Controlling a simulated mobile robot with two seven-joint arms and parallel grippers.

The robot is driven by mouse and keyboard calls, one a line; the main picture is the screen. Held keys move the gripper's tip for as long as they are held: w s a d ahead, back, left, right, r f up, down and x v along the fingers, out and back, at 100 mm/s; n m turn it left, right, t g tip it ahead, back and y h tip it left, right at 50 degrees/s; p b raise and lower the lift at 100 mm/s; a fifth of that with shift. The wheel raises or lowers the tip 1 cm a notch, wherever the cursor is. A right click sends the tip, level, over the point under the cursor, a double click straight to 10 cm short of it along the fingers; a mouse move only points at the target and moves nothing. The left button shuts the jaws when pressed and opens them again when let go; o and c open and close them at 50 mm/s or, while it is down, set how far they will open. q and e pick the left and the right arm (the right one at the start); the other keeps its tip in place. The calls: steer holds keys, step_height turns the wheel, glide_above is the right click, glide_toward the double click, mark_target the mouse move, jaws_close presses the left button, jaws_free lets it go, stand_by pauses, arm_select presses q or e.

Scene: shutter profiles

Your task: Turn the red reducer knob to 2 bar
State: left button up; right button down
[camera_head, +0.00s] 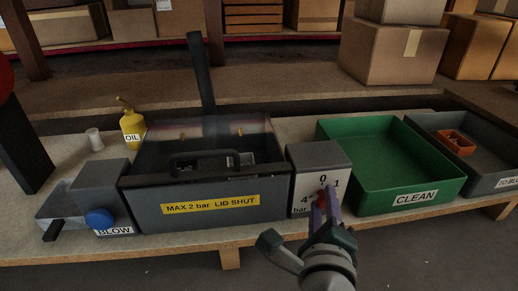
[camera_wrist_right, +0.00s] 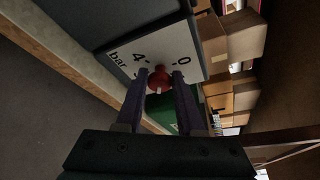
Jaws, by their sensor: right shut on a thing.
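The red reducer knob (camera_wrist_right: 160,82) sits on the white dial plate (camera_wrist_right: 125,45) of a grey box (camera_head: 318,156). In the head view the knob is mostly hidden by my right gripper (camera_head: 322,198). The plate shows 0 at the top, 1 at the right, 4 and "bar" at the lower left; the other marks are hidden. In the wrist view the two purple fingers of my right gripper (camera_wrist_right: 159,84) lie on either side of the knob, shut on it. I cannot tell which number the knob points to. My left gripper is not in view.
Left of the dial box is a grey chest (camera_head: 150,222) labelled "MAX 2 bar LID SHUT". A green "CLEAN" tray (camera_head: 432,190) stands close on the right, with a grey bin (camera_head: 485,185) beyond. A blue "BLOW" button (camera_head: 99,218) and yellow oil can (camera_head: 132,127) are at left.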

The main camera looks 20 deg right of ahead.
steer(key=c, duration=0.5)
jaws_free()
steer(key=shift+s, duration=0.1)
steer(key=shift+c, duration=0.2)
steer(key=p+v, duration=0.4)
steer(key=v, duration=0.6)
